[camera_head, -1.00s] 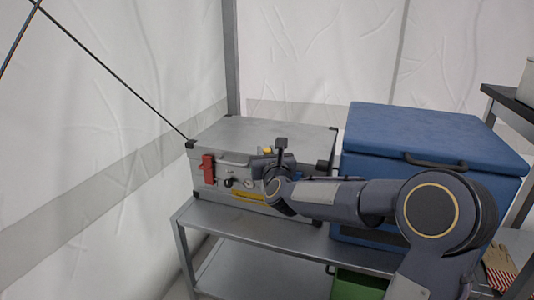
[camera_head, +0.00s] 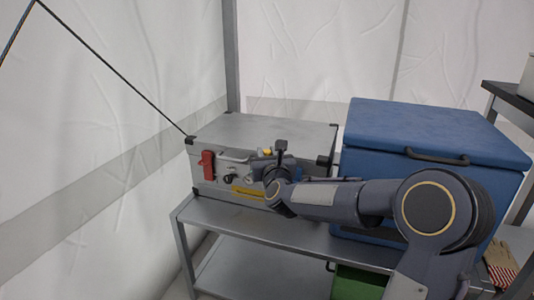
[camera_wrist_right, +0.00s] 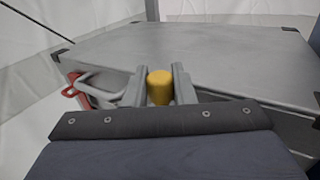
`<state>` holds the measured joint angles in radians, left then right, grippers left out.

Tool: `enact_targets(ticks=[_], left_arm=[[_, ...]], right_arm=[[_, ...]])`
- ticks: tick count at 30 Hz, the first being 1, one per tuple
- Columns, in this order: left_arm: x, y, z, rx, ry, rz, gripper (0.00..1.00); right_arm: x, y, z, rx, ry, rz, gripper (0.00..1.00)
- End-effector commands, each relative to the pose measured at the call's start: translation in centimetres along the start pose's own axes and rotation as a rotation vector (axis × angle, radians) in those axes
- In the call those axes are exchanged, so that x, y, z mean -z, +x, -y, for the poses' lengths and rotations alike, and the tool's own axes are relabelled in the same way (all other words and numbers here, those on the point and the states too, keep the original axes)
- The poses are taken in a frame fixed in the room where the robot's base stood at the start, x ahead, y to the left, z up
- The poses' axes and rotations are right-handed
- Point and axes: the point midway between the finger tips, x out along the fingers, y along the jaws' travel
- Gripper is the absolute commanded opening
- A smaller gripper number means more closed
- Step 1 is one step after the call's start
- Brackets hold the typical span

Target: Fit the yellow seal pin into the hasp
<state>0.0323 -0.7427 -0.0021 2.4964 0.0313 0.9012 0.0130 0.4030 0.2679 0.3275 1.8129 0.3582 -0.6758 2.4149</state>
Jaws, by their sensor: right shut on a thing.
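The yellow seal pin (camera_wrist_right: 160,86) stands between the two fingers of my right gripper (camera_wrist_right: 160,84), which is shut on it at the front edge of a grey case. In the head view the pin shows as a small yellow spot (camera_head: 267,152) above my right gripper (camera_head: 262,161). The grey case (camera_head: 262,130) stands closed on a metal shelf. The hasp is hidden behind my gripper and wrist, so I cannot tell whether the pin is in it. My left gripper is out of view.
The case front carries a red latch (camera_head: 207,165), a handle (camera_head: 233,157) and a yellow label (camera_head: 247,192). A blue cooler box (camera_head: 430,135) stands to the right on the metal shelf (camera_head: 225,219). A green crate (camera_head: 357,284) is below. Striped gloves (camera_head: 500,265) lie at the right.

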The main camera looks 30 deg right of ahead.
Motion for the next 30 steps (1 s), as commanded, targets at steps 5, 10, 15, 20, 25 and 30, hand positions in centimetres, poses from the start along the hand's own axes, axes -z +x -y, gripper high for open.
enact_targets(ticks=[5, 10, 15, 20, 25, 30], left_arm=[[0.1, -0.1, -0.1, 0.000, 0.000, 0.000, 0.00], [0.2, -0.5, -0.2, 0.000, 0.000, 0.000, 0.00], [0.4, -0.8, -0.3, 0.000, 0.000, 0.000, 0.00], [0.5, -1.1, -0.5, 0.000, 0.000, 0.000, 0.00], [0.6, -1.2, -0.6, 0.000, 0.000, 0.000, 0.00], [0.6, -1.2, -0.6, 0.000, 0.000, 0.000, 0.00]], right_arm=[[0.2, 0.0, 0.0, -0.002, 0.001, -0.012, 0.01], [-0.6, 0.0, 0.0, -0.002, 0.000, -0.010, 0.01], [-1.4, 0.0, 0.0, -0.002, 0.001, -0.008, 0.01], [-2.0, 0.0, 0.0, -0.001, 0.001, -0.008, 0.01], [-2.6, 0.0, 0.0, -0.001, 0.000, -0.007, 0.01], [-2.5, 0.0, 0.0, -0.001, 0.000, -0.007, 0.01]])
